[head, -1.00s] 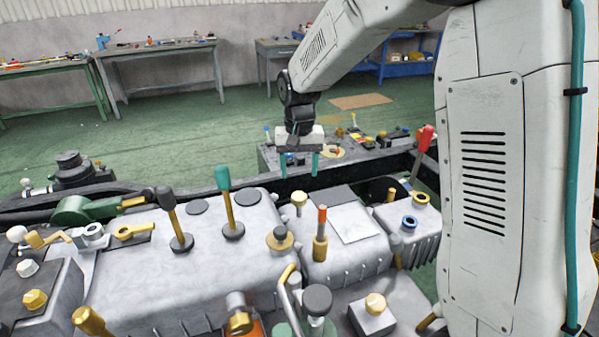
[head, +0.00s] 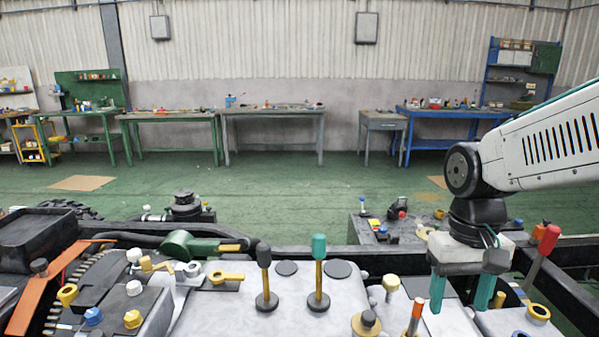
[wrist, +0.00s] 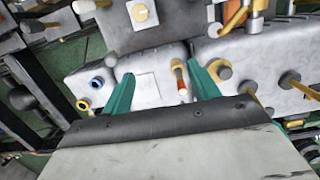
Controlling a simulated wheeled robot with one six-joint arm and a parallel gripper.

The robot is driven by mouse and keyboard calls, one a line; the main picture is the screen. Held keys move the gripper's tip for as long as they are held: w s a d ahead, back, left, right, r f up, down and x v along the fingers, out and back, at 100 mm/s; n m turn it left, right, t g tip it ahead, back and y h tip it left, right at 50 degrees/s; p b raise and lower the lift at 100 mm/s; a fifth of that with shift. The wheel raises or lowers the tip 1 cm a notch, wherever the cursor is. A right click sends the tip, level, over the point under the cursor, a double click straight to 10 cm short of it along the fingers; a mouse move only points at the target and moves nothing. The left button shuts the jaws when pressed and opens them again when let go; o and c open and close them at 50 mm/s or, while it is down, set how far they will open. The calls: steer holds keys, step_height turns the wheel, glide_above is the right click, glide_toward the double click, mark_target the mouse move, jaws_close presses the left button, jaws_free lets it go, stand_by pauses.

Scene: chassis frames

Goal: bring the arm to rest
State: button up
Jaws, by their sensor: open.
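My gripper (head: 461,291) hangs at the right of the head view, pointing down, with its two green fingers apart and nothing between them. It is over the right end of the grey chassis housing (head: 222,310). In the wrist view my gripper (wrist: 164,90) shows both green fingers spread, with the housing below. A lever with an orange-red tip (wrist: 179,75) shows near the right finger in that view; I cannot tell the gap in height. My white arm reaches in from the right edge of the head view.
A black-handled lever (head: 265,275) and a green-handled lever (head: 319,272) stand up from the housing. A red-handled lever (head: 541,255) stands right of my gripper. A blue ring (wrist: 97,82) lies on the housing. Workbenches (head: 272,113) line the far wall, with open green floor before them.

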steer(key=s+d+r+t, duration=0.1)
steer(key=s+r+t, duration=0.1)
steer(key=s, duration=0.9)
steer(key=shift+s+r+t, duration=0.3)
steer(key=shift+s+r, duration=0.05)
steer(key=shift+r, duration=0.5)
